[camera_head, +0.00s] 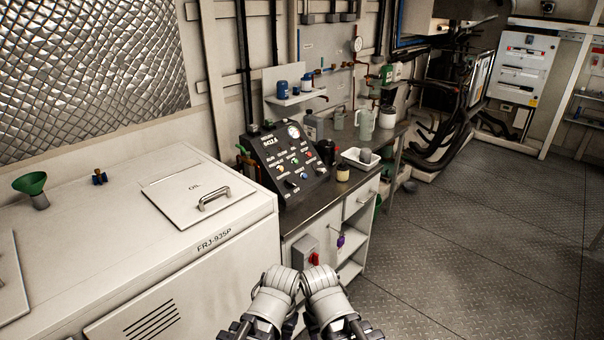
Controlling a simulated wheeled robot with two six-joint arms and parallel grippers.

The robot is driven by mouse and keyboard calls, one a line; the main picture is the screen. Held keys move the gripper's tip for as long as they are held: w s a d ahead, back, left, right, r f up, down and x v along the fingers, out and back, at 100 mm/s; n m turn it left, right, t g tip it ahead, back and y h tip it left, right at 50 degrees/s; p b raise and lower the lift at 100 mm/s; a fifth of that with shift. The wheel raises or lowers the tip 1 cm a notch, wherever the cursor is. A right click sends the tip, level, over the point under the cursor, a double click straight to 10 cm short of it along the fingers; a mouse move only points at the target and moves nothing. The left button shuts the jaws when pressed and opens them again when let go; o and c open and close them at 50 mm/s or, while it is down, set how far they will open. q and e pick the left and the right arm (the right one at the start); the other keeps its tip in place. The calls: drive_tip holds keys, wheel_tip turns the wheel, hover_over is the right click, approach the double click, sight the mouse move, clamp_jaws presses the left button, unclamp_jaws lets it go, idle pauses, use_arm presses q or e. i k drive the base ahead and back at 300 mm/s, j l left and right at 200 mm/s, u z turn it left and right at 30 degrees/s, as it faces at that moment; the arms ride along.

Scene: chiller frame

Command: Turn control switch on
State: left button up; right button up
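A black sloped control panel (287,163) stands on the bench top left of centre. It carries several small coloured buttons and knobs and a round gauge (293,131). A red rotary switch (314,259) on a grey box (302,252) is on the cabinet front below the bench. Which of these is the control switch I cannot tell, and the switch positions are too small to read. My two arms come up at the bottom centre, side by side, below the red switch in the picture. Neither gripper's fingers show, and nothing of mine is seen touching the panel or the switch.
A white tray (360,158) and dark cups stand right of the panel. The floor (470,240) to the right is clear.

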sight(288, 184)
drive_tip(key=i+l, duration=0.7)
drive_tip(key=i+l+z, duration=0.1)
drive_tip(key=i+l, duration=0.65)
drive_tip(key=i, duration=0.2)
